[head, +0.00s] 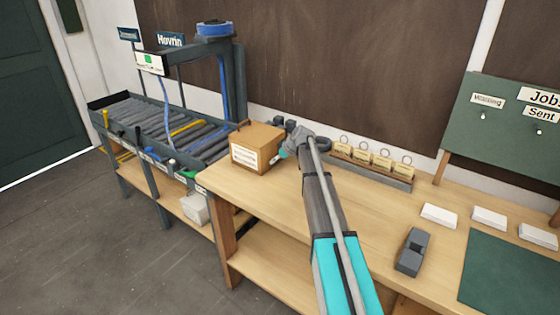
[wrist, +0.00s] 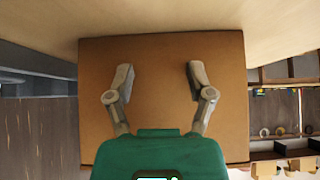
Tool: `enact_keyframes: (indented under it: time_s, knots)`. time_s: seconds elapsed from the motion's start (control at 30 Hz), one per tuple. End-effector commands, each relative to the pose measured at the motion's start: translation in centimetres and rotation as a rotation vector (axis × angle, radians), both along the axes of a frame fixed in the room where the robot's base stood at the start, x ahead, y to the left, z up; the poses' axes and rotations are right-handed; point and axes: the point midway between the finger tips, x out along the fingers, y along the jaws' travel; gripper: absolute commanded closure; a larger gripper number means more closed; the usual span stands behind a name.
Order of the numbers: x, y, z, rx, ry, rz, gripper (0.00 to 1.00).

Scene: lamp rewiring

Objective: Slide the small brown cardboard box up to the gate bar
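The small brown cardboard box (head: 257,148) stands upright on the wooden bench's left end, beside the roller conveyor. A white label shows on its front. It also fills the middle of the wrist view (wrist: 160,45). My gripper (head: 284,143) is at the box's right side in the head view. In the wrist view its two fingers (wrist: 160,82) are spread apart in front of the plain brown box face, with nothing between them. I cannot tell whether they touch it. A yellow bar (head: 187,127) lies across the conveyor rollers; I cannot tell whether it is the gate bar.
The roller conveyor (head: 150,118) runs left from the bench, under a dark frame (head: 190,52) carrying a blue roll (head: 214,28). A rack of tags (head: 370,160) stands behind my arm. A grey block (head: 412,250) and white cards (head: 438,215) lie at the right.

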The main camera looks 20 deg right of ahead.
Motion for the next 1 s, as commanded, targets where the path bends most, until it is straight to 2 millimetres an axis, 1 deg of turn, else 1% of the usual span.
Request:
enact_keyframes:
  time_s: [0.37, 1.0]
  knots:
    - [0.3, 0.3, 0.0, 0.001, 0.0, 0.001, 0.31]
    - [4.8, 3.8, 0.0, 0.0, 0.0, 0.001, 0.31]
